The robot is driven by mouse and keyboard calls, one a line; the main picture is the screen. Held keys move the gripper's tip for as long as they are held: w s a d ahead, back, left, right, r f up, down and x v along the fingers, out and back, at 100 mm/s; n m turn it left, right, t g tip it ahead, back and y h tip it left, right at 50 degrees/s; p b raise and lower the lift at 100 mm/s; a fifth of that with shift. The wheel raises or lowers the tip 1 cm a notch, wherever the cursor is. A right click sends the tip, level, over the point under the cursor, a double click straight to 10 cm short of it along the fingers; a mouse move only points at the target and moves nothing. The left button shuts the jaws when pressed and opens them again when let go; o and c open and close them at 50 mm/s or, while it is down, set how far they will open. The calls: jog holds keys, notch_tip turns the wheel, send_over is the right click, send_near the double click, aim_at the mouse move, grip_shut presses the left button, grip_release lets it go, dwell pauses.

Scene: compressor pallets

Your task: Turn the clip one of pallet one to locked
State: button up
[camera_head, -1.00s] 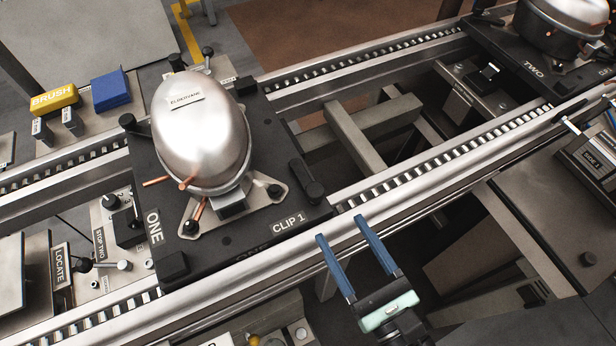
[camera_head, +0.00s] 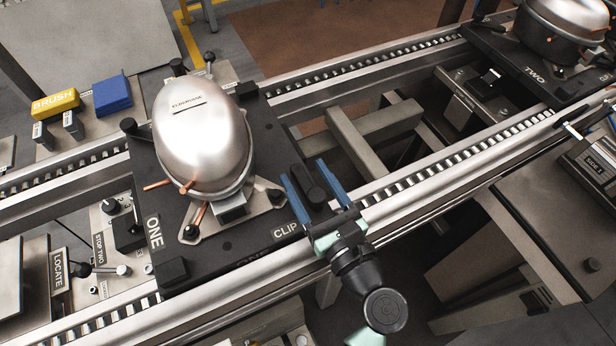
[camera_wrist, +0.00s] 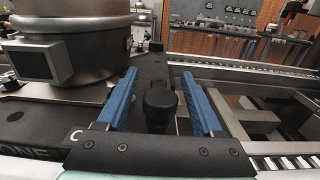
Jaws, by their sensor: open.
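Clip 1 (camera_head: 309,183) is a black lever with a round knob at the right corner of pallet one (camera_head: 214,250), next to the partly covered "CLIP 1" label. My gripper (camera_head: 308,190) is open, with its blue fingers on either side of the clip. In the wrist view the clip's knob (camera_wrist: 160,103) stands between the blue fingers (camera_wrist: 160,95), with a visible gap on each side. Pallet one carries a silver compressor (camera_head: 203,135) with copper stubs. I cannot tell from these frames whether the clip is locked.
Pallet two (camera_head: 500,55) with another compressor stands at the back right on the roller rails (camera_head: 440,180). A yellow brush block (camera_head: 55,102) and a blue block (camera_head: 112,94) lie at the left. The compressor body is close to the left of my gripper.

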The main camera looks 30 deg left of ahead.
grip_shut()
dwell(0.3)
dwell(1.1)
